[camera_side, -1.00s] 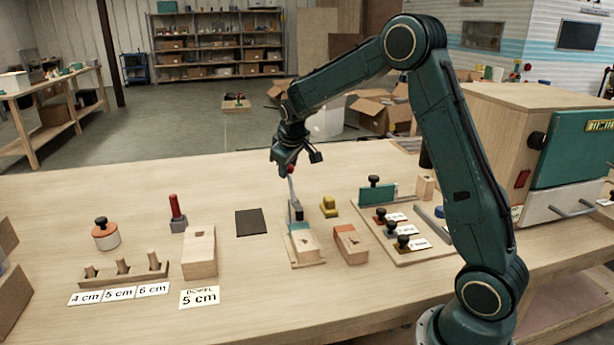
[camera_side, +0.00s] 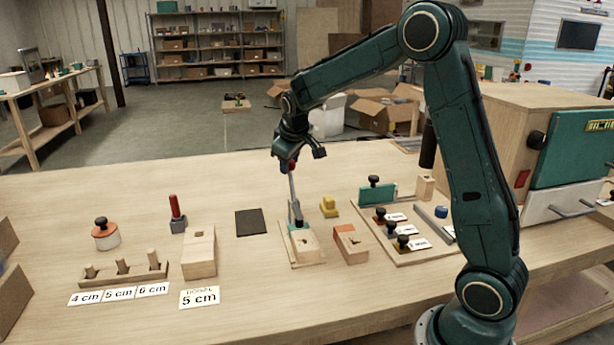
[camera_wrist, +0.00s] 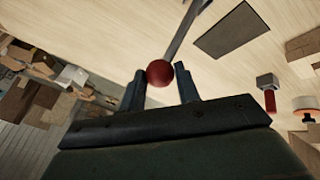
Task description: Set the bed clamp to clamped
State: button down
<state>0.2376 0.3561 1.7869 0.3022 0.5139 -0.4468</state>
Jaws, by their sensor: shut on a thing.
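The bed clamp (camera_side: 297,222) stands on the bench at the back of a light wooden block (camera_side: 306,246). Its grey lever (camera_side: 292,187) points up, close to upright, and ends in a red ball knob. My gripper (camera_side: 291,166) is at the top of the lever, shut on the red knob. In the wrist view the red knob (camera_wrist: 160,73) sits between the two dark fingers (camera_wrist: 160,88), with the lever running away to the upper right. The clamp's lower part is out of the wrist view.
A dark square mat (camera_side: 251,222) and a red-handled tool (camera_side: 177,213) are left of the clamp. A yellow piece (camera_side: 329,206), a notched block (camera_side: 350,243) and a board with several knobs (camera_side: 425,250) are to the right. The bench front is mostly clear.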

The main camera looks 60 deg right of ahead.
jog(key=shift+s+a+f, duration=0.25)
jog(key=shift+a+f, duration=0.15)
jog(key=shift+f, duration=0.2)
jog(key=c, duration=1)
grip_release()
jog(key=shift+r, duration=0.1)
jog(key=shift+c, duration=0.2)
jog(key=shift+d+r, duration=0.1)
jog(key=shift+r, duration=0.15)
jog(key=shift+s+r, duration=0.15)
jog(key=shift+r, duration=0.35)
jog(key=v, duration=1.2)
jog(key=shift+a+r, duration=0.2)
jog(key=shift+a, duration=0.05)
jog(key=shift+s, duration=0.15)
